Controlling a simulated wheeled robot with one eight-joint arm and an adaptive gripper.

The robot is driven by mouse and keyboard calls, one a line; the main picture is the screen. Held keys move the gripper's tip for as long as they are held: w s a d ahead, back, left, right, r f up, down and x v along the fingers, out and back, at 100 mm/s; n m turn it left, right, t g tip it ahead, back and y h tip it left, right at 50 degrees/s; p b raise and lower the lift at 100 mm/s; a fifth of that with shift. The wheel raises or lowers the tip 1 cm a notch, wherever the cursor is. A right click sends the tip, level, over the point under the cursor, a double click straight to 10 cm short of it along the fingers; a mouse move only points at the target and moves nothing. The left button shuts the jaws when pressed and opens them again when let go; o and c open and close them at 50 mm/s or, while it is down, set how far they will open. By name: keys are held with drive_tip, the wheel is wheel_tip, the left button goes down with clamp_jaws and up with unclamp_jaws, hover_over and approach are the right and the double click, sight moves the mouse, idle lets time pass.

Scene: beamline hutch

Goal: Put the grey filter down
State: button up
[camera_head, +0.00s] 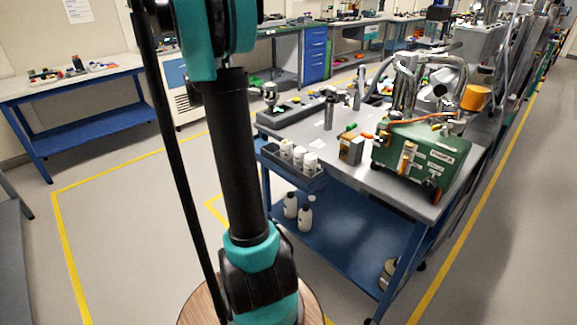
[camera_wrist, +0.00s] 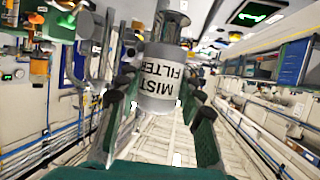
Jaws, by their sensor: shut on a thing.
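The filter is held up in the air and touches no surface that I can see. In the head view my arm fills the middle left, and neither the gripper nor the filter can be made out there.
A blue-framed cart (camera_head: 432,208) with a grey top stands at right. It carries a green pump (camera_head: 425,155), a small box (camera_head: 351,148) and metal fittings. A side tray (camera_head: 285,168) holds white bottles. A bench (camera_head: 110,72) stands at left.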

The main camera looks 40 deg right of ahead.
wheel_tip(320, 180, down, 20)
drive_tip(key=shift+s+r, duration=0.1)
drive_tip(key=shift+r, duration=0.05)
idle(0.4)
drive_tip(key=o, duration=1.3)
drive_tip(key=v, duration=1.2)
drive_tip(key=s+a+f+n+t+y, duration=0.3)
drive_tip(key=s+a+n+y, duration=0.3)
drive_tip(key=s+a+n, duration=0.4)
drive_tip(key=s+a+f+n+t+y, duration=0.3)
drive_tip(key=s+a+f+n+y, duration=0.2)
drive_tip(key=s+a+n, duration=0.5)
drive_tip(key=a+y, duration=0.2)
drive_tip(key=a, duration=0.4)
drive_tip(key=shift+s+f+t, duration=0.3)
drive_tip(key=shift+f, duration=0.1)
